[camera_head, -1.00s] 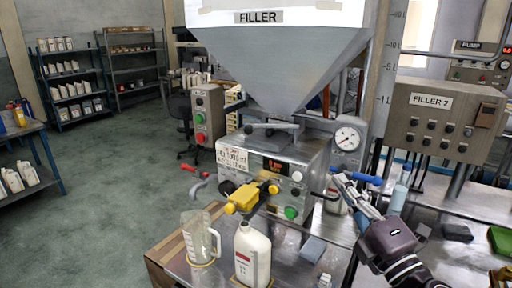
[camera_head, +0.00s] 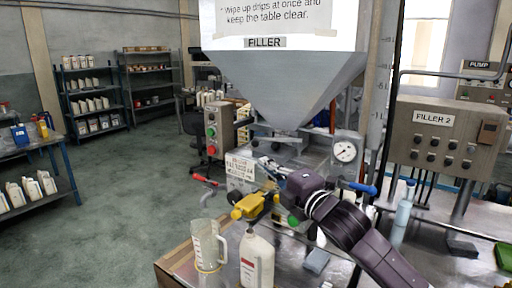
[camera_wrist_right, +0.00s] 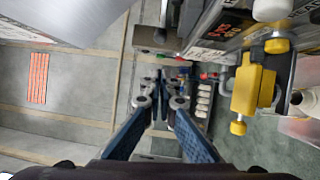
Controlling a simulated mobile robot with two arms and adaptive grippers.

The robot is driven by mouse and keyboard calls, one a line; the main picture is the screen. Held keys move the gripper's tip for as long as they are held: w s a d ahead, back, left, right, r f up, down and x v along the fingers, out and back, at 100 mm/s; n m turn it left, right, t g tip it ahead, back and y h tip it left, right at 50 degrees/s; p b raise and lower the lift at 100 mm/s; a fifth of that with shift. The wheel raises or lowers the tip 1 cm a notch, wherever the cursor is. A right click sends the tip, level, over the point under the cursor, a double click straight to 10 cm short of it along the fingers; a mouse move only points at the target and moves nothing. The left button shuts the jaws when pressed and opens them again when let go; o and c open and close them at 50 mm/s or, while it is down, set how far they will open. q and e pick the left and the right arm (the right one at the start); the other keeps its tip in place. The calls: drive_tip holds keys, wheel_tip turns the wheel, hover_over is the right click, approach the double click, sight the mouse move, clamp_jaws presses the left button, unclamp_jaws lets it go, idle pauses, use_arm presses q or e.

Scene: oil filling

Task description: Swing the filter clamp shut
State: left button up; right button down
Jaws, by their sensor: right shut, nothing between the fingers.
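The filler body (camera_head: 318,152) stands under the big grey hopper (camera_head: 285,85). A grey fitting with a bar (camera_head: 270,137), likely the filter clamp, sits on top of the body below the hopper cone; I cannot tell its exact position. My right gripper (camera_head: 264,163) reaches from the right across the front of the body, its tips just below and in front of this fitting. It is shut and empty. In the wrist view its blue-padded fingers (camera_wrist_right: 160,78) converge, with a grey metal block (camera_wrist_right: 157,38) beyond them. My left gripper is out of view.
The yellow valve (camera_head: 252,206) juts out from the front, close to my arm; it also shows in the wrist view (camera_wrist_right: 251,90). A clear jug (camera_head: 208,246) and a white bottle (camera_head: 257,262) stand below. A red-handled pipe (camera_head: 205,181) sticks out left.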

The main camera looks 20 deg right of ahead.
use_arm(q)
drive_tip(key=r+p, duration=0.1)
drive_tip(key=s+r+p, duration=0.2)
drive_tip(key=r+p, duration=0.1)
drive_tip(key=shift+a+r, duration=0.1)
use_arm(e)
drive_tip(key=d+x, duration=0.2)
drive_tip(key=x, duration=0.6)
drive_tip(key=shift+w+d, duration=0.2)
drive_tip(key=shift+w, duration=0.45)
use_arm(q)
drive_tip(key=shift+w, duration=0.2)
use_arm(e)
drive_tip(key=shift+r, duration=0.15)
drive_tip(key=shift+w, duration=0.1)
